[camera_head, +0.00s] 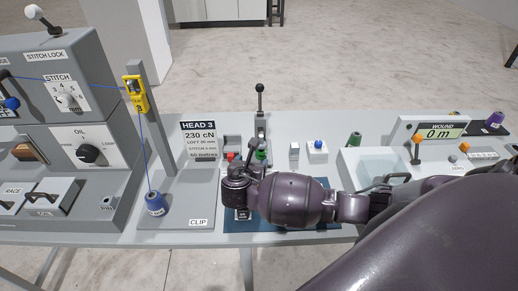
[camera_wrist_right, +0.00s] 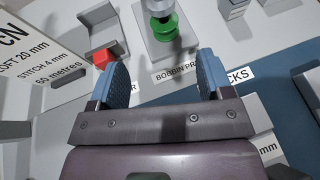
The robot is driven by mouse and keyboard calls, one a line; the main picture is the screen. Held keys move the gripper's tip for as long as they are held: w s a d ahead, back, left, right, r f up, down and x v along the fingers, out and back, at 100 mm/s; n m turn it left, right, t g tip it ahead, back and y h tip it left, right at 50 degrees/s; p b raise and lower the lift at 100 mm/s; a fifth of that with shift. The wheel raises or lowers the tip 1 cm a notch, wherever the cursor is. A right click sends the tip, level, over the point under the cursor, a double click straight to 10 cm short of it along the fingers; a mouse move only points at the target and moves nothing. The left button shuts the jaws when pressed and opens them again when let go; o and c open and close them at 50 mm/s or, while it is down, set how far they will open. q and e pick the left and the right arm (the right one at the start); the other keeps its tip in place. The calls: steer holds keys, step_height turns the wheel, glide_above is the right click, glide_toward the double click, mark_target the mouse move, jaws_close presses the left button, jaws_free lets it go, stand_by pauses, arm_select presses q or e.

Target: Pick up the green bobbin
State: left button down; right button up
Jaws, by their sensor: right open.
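The green bobbin (camera_wrist_right: 163,27) sits on the bobbin press, under a metal plunger, at the top of the right wrist view. In the head view the green bobbin (camera_head: 262,154) shows small, just beyond my right wrist. My right gripper (camera_wrist_right: 164,78) is open, with its two blue-padded fingers apart and nothing between them. The bobbin lies ahead of the fingertips, roughly in line with the gap and apart from them. In the head view my wrist hides much of the area under the gripper. My left gripper is not in view.
A red block (camera_wrist_right: 102,57) in a grey holder stands left of the press. The press lever (camera_head: 260,97) rises behind. A dark green cone (camera_head: 354,140) and a white box with a blue knob (camera_head: 318,148) stand to the right. A blue spool (camera_head: 155,203) stands left.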

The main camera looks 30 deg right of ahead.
mark_target(260, 153)
steer(key=x, duration=0.5)
steer(key=shift+d+f, duration=0.1)
steer(key=shift+d, duration=0.05)
steer(key=shift+x, duration=2.6)
steer(key=shift+s+d, duration=0.15)
steer(key=c, duration=1.1)
steer(key=shift+o, duration=0.2)
